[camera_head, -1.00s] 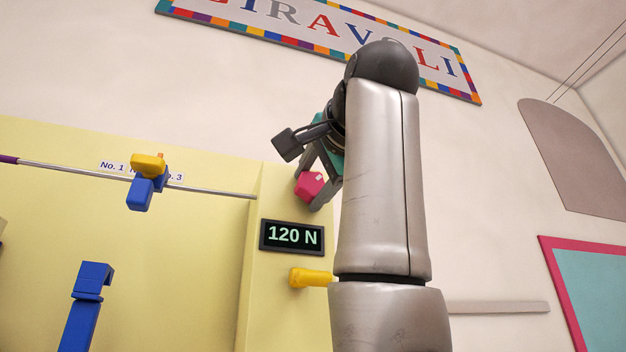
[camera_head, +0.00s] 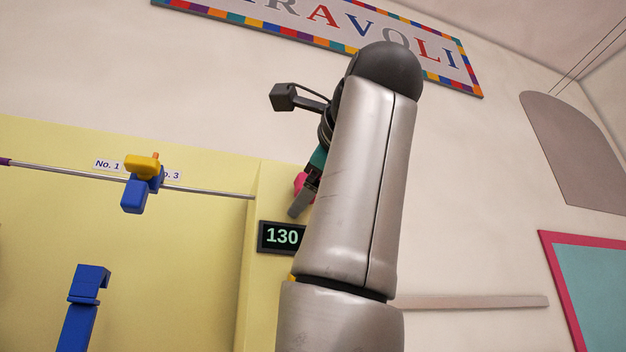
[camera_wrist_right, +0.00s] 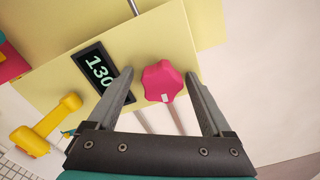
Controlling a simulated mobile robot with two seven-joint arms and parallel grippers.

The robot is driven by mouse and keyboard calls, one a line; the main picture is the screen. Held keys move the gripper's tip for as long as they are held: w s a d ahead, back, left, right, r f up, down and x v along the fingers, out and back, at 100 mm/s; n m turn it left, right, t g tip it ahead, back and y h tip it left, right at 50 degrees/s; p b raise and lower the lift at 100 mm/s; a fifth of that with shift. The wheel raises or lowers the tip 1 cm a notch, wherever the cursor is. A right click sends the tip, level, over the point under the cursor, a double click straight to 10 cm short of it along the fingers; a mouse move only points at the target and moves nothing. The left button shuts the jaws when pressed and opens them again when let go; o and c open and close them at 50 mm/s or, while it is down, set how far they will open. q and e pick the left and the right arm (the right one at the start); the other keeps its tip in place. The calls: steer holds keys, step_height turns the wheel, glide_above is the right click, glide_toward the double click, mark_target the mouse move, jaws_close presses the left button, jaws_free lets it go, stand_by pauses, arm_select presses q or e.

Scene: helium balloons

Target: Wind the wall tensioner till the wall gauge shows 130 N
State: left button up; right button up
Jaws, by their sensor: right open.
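The tensioner's pink lobed knob (camera_wrist_right: 162,81) sits between the two spread fingers of my right gripper (camera_wrist_right: 160,82) in the right wrist view, with space on both sides. In the head view the knob (camera_head: 299,182) is mostly hidden behind my right gripper (camera_head: 304,190) and arm. The dark wall gauge (camera_head: 282,238) reads 130 in green digits, its right end covered by my arm. The gauge (camera_wrist_right: 99,71) also shows 130 in the right wrist view, partly behind a finger. My left gripper is not in view.
A yellow handle (camera_wrist_right: 48,125) juts out below the gauge. A metal rod (camera_head: 210,191) crosses the yellow panel (camera_head: 190,270), with a yellow and blue clamp (camera_head: 140,182) on it. A blue post (camera_head: 82,310) stands at lower left.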

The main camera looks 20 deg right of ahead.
steer(key=s+b, duration=0.2)
steer(key=s, duration=0.5)
steer(key=shift+d, duration=0.15)
stand_by(0.4)
